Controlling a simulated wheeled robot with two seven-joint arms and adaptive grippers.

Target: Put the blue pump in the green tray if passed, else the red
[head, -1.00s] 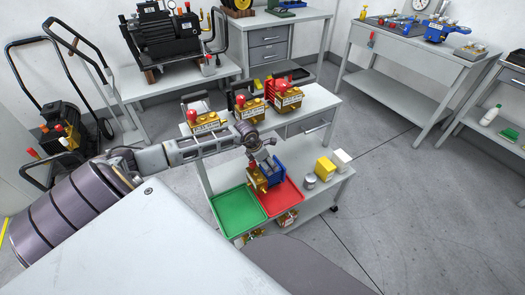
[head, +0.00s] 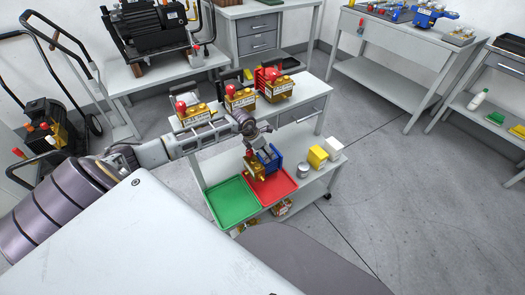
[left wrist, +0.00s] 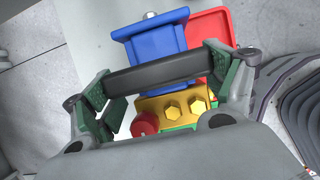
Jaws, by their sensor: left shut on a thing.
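The blue pump (head: 270,158) has a blue body, a gold valve end and a red knob. My left gripper (head: 260,141) is shut on it from above; in the left wrist view the fingers (left wrist: 162,85) close around a black bar across the pump (left wrist: 155,45). The pump hangs over the back part of the red tray (head: 282,188); I cannot tell whether it touches it. The green tray (head: 232,203) is empty, just left of the red one. No pass or fail mark can be read. My right gripper is not in view.
Several gold pumps with red knobs (head: 240,96) stand on the cart's top. A grey can (head: 303,171), a yellow block (head: 317,156) and a white block (head: 333,147) stand right of the red tray. More gold parts (head: 283,207) show below the trays.

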